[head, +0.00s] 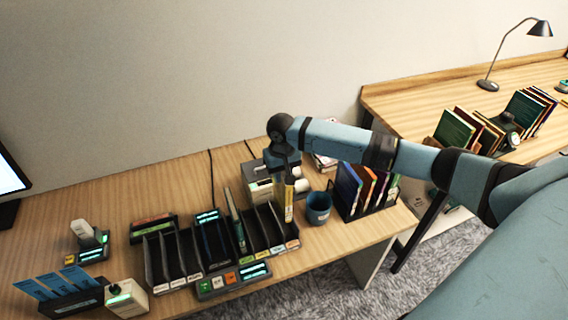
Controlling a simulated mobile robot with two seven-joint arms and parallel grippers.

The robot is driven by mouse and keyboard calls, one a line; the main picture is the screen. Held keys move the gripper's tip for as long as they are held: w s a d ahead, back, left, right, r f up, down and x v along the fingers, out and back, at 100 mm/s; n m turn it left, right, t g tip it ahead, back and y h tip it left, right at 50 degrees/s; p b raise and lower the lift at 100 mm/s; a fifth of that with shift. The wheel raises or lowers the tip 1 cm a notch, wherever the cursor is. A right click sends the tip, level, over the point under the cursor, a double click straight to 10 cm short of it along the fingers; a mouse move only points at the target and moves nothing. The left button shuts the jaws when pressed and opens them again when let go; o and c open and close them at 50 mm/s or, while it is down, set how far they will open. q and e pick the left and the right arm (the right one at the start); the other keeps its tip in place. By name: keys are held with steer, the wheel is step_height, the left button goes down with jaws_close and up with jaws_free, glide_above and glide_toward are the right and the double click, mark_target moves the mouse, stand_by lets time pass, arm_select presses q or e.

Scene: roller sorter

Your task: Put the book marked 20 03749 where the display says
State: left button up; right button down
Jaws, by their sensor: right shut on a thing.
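My right gripper (287,166) comes in from the right, points down and is shut on a thin book (289,203) with a yellowish spine. The book hangs upright above the right end of the black sorter (211,266); its marking is too small to read. The sorter has a row of narrow slots with coloured labels along the front. A greenish book (235,221) stands in a middle slot. A console with a lit teal display (255,271) sits at the sorter's front; its text is unreadable. My left gripper is out of view.
A blue cup (318,208) stands right of the held book, close to a rack of coloured books (364,190). A grey device (258,189) is behind the sorter. Blue cards (58,284) and a small white box (126,298) are at left. A second desk is at right.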

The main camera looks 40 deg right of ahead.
steer(key=shift+w+d+f, duration=0.1)
steer(key=shift+d, duration=0.25)
steer(key=shift+a+f+b, duration=0.1)
steer(key=shift+f+b, duration=0.2)
steer(key=shift+f, duration=0.35)
step_height(320, 180, down, 7)
steer(key=b, duration=0.3)
steer(key=shift+f, duration=0.65)
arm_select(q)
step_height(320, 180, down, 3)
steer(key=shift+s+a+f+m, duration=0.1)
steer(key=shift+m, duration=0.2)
arm_select(e)
steer(key=shift+f, duration=0.1)
